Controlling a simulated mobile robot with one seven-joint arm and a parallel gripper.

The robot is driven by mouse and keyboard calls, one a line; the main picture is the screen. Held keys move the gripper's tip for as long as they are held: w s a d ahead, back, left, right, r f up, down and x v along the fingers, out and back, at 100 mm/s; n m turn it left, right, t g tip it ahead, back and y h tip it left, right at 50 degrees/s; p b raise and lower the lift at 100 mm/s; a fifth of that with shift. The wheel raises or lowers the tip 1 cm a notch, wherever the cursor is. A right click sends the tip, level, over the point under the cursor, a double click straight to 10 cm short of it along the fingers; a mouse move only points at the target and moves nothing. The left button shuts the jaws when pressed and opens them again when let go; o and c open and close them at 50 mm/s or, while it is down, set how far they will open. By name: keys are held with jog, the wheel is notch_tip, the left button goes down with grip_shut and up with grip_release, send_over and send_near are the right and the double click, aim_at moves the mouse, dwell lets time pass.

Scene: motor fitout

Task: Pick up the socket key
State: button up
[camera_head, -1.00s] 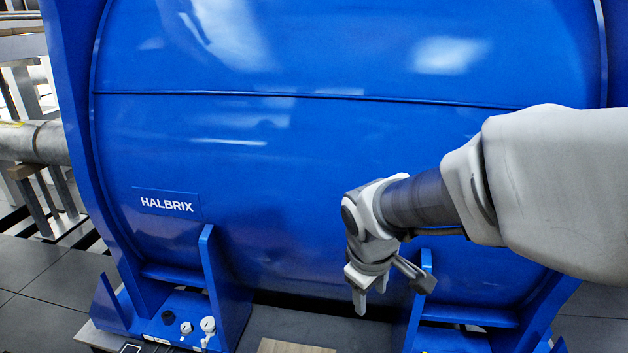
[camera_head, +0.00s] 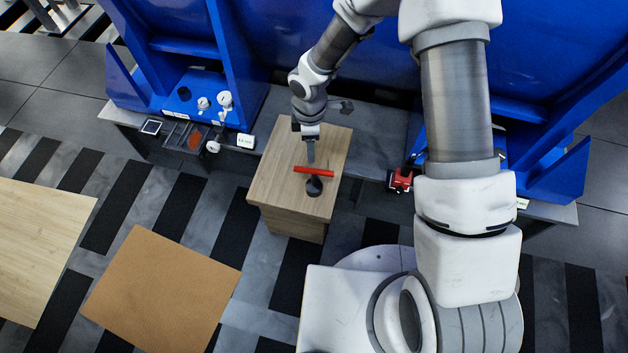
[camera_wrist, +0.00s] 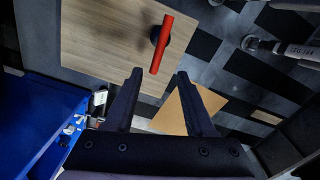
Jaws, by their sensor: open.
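The socket key has a red bar handle (camera_head: 316,171) and a dark rounded part (camera_head: 314,186) beside it. It is at the top of a small wooden stand (camera_head: 277,181). In the wrist view the red bar (camera_wrist: 161,46) lies beyond my fingertips, with the dark part behind it over the wooden top. My gripper (camera_head: 310,158) points down over the stand, close to the red bar in the head view. In the wrist view my gripper (camera_wrist: 158,73) has its two fingers apart with nothing between them. I cannot tell the exact height gap to the bar.
A big blue machine (camera_head: 290,40) stands behind the stand. Gauges (camera_head: 225,100) and a small tray (camera_head: 186,137) are on the left. A red device (camera_head: 401,179) is to the right. A tan board (camera_head: 160,290) and a pale wooden top (camera_head: 40,240) are at lower left.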

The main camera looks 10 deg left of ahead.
aim_at(311, 170)
notch_tip(311, 170, down, 12)
jog(key=b, duration=0.4)
jog(key=shift+r, duration=0.1)
jog(key=shift+d+f+b, duration=0.15)
jog(key=shift+f+b, duration=0.25)
jog(key=shift+f, duration=0.5)
jog(key=shift+d+f+b, duration=0.2)
jog(key=shift+f+b, duration=0.25)
jog(key=shift+f, duration=0.45)
jog(key=shift+d+f+b, duration=0.15)
jog(key=shift+f+b, duration=0.25)
jog(key=shift+f, duration=0.5)
jog(key=shift+w, duration=0.1)
jog(key=shift+c, duration=0.2)
grip_shut()
